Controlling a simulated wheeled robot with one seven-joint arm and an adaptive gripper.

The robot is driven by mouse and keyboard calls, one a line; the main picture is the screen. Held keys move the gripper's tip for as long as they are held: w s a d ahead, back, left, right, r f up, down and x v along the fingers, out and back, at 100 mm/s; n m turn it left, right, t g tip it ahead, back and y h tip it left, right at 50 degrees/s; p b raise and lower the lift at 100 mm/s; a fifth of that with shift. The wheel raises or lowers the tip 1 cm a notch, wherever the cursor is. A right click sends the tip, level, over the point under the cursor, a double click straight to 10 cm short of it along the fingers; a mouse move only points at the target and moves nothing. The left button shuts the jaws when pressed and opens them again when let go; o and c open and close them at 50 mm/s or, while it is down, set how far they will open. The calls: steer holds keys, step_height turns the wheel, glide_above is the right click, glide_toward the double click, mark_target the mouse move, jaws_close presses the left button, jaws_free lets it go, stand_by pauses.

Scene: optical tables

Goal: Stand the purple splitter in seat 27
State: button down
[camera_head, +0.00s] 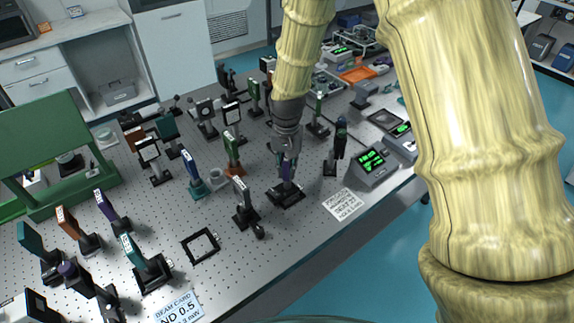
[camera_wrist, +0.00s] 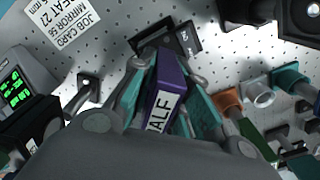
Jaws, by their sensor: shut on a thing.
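The purple splitter (camera_wrist: 168,88), a slab with a white label reading "ALF", is between the teal fingers of my gripper (camera_wrist: 165,100) in the wrist view. In the head view my gripper (camera_head: 286,160) points down with the splitter (camera_head: 287,170) partly hidden between its fingers. A black seat (camera_head: 287,195) lies on the table directly under it. In the wrist view the seat (camera_wrist: 183,38) shows beyond the splitter's far end, with a small marking on its rim. I cannot tell whether the splitter's lower end is inside the seat or just above it.
A black post mount (camera_head: 335,150) is close right; another (camera_head: 244,205) is close left. An empty black square frame (camera_head: 201,245) lies front left. Several optics crowd the left.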

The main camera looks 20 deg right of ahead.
steer(key=shift+f, duration=0.45)
steer(key=c, duration=1.4)
jaws_free()
steer(key=shift+o, duration=0.2)
steer(key=shift+r+b, duration=1.85)
steer(key=shift+r, duration=4.3)
